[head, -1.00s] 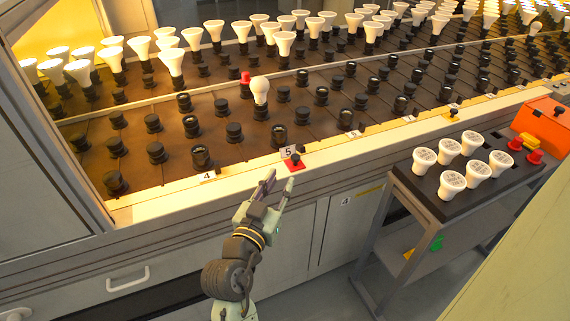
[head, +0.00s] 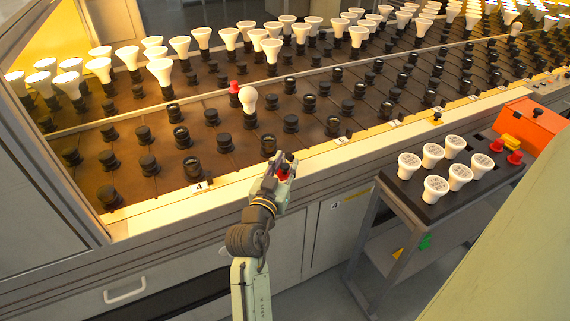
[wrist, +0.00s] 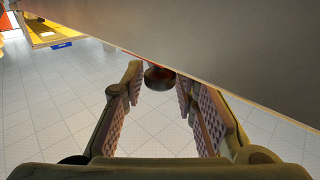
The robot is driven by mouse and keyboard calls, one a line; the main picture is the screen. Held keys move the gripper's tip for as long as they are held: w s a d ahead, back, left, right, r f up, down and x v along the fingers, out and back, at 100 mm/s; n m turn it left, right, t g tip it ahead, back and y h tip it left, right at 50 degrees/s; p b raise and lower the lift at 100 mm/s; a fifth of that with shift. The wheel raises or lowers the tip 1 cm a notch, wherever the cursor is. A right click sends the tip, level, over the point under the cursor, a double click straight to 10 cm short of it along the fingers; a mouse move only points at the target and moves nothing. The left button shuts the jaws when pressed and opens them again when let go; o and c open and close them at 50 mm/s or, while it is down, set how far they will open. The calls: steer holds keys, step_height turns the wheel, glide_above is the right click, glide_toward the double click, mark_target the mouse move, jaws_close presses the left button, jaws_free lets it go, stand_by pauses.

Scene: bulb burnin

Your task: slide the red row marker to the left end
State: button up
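The red row marker (head: 284,176) sits on the front rail of the rack, largely hidden by my gripper in the head view. My gripper (head: 282,164) reaches up to the rail with its fingertips around the marker. In the wrist view, the marker's dark round knob (wrist: 160,78) stands between the tips of my gripper (wrist: 159,82). The fingers are spread with the knob in the gap, and small gaps show beside it. I see no firm contact. The number 4 plate (head: 199,187) lies to the left along the rail.
The pale front rail (head: 150,213) runs left to the rack's end post, with a clear stretch there. A yellow marker (head: 437,118) sits farther right. A cart (head: 415,207) with several bulbs stands right.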

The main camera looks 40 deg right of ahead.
jaws_close()
stand_by(0.6)
